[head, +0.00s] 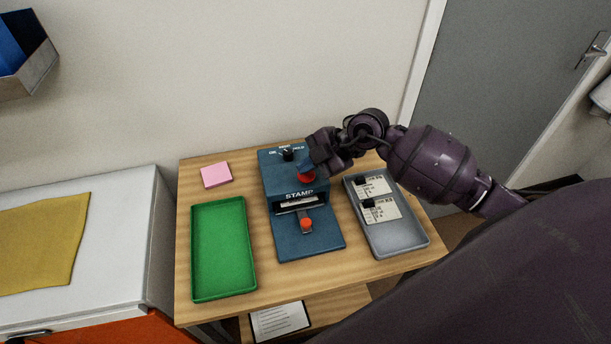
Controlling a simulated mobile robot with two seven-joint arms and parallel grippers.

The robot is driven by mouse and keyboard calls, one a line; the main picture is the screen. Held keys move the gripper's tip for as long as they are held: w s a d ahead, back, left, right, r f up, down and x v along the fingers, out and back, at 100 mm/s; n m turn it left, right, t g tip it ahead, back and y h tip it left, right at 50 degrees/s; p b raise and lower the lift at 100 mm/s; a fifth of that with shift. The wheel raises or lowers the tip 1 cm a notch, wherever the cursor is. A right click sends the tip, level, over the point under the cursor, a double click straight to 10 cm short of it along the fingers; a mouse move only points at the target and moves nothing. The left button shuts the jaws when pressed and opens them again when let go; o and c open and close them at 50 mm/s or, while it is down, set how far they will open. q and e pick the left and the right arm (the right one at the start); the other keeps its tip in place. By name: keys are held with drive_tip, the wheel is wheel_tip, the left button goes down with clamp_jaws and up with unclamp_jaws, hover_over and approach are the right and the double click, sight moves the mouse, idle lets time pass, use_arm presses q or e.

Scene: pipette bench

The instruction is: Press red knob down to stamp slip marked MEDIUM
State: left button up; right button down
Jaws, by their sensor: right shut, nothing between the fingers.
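The blue stamp machine (283,183) stands in the middle of the wooden table, with the word STAMP on its front. A red knob (306,178) sits on its top right. My right gripper (309,168) is shut and empty, right at the knob and partly covering it. I cannot tell whether it touches the knob. A whitish strip (298,205) shows in the slot under the STAMP label, its marking unreadable. A smaller orange-red knob (306,224) sits on the front of the machine's base. A black dial (288,155) is on the top. My left gripper is not in view.
A grey tray (408,242) at the right holds paper slips (382,209) with black clips, too small to read. An empty green tray (224,250) and a pink pad (216,175) are at the left. A printed sheet (280,321) lies on a lower shelf.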

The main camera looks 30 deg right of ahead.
sight(307, 174)
drive_tip(key=shift+f, duration=0.5)
idle(0.4)
drive_tip(key=shift+r, duration=0.1)
drive_tip(key=shift+r+p, duration=0.5)
drive_tip(key=shift+p, duration=0.05)
drive_tip(key=shift+r+p, duration=1.45)
drive_tip(key=shift+p, duration=0.3)
wheel_tip(307, 174, up, 6)
drive_tip(key=p, duration=0.4)
drive_tip(key=shift+p, duration=0.4)
